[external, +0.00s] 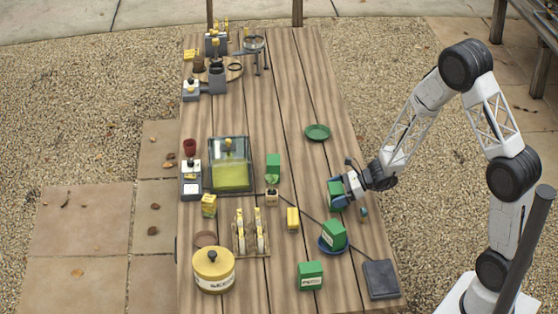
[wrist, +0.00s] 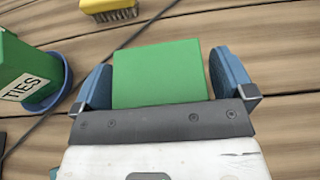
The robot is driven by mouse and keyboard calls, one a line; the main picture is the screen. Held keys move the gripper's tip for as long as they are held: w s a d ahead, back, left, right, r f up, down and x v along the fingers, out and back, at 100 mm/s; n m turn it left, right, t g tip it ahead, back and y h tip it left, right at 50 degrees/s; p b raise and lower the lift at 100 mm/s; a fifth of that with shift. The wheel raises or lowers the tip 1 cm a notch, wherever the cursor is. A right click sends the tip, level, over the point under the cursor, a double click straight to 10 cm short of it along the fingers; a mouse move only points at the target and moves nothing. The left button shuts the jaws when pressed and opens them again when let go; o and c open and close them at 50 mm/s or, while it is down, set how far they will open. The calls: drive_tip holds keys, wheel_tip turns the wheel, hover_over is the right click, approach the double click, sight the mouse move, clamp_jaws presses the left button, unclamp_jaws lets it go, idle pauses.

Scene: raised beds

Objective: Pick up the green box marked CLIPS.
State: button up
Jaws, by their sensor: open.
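A green box (external: 334,193) stands on the table at the right side, partly covered by my gripper (external: 342,190). In the wrist view its plain green top (wrist: 160,74) lies between the two blue fingers of my gripper (wrist: 163,72). The fingers are open, one on each side of the box, with little or no gap showing. No label shows on this box, so I cannot read whether it is marked CLIPS. Another green box marked TIES (wrist: 20,72) sits on a blue saucer (wrist: 62,82); it also shows in the external view (external: 333,234).
A yellow brush (wrist: 110,8) lies nearby. A dark slab (external: 380,279) lies front right, a green dish (external: 317,132) farther back. A dark cable crosses the table.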

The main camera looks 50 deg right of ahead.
drive_tip(key=c, duration=1)
drive_tip(key=shift+r, duration=0.15)
drive_tip(key=shift+r, duration=4.85)
